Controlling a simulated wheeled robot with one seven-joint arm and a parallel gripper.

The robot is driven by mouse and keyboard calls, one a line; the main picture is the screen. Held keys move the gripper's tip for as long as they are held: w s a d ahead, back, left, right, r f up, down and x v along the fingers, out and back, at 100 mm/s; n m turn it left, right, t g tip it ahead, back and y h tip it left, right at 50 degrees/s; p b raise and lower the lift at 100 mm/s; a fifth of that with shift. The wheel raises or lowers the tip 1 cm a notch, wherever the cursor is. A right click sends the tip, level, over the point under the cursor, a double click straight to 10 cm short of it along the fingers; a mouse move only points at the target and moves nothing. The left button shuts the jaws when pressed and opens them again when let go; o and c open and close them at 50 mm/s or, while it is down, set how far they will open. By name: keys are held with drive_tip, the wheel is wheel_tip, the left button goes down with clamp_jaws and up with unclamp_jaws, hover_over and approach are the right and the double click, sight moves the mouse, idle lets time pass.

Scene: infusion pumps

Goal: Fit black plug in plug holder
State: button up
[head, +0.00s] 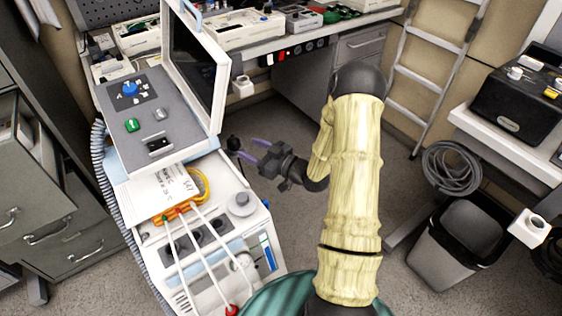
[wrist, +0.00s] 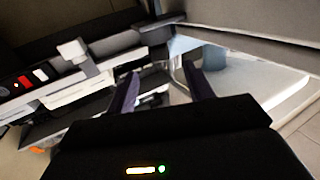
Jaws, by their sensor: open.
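My gripper (head: 245,148) is in the middle of the head view, beside the right side of the pump cart, with its two purple fingers pointing left. The fingers are apart. A small black piece (head: 234,143), which looks like the black plug, is just beyond the fingertips; I cannot tell whether it touches them. In the wrist view my gripper (wrist: 160,70) shows both fingers spread, with dark shapes between them that are hard to make out. A white block with a round socket (head: 241,86), possibly the plug holder, sits at the bench's front edge.
The pump cart (head: 262,225) with its raised screen and cables stands to the left. A similar white socket block (head: 530,228) is at the right edge. A bin (head: 455,243), a ladder (head: 437,72) and a coiled cable (head: 452,168) are on the right.

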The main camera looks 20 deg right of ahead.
drive_tip(key=v, duration=1)
drive_tip(key=shift+s, duration=0.2)
drive_tip(key=s+a+r+m+g+h, duration=0.3)
drive_tip(key=s+a+g+h, duration=0.2)
drive_tip(key=s+g, duration=0.15)
drive_tip(key=s+a+r+m+g+h, duration=0.3)
drive_tip(key=s+a+m+g+h, duration=0.15)
drive_tip(key=s+g, duration=0.2)
wheel_tip(320, 180, up, 22)
drive_tip(key=p, duration=2.2)
drive_tip(key=shift+s+n+t, duration=0.3)
drive_tip(key=shift+s+n, duration=0.05)
drive_tip(key=shift+s, duration=0.05)
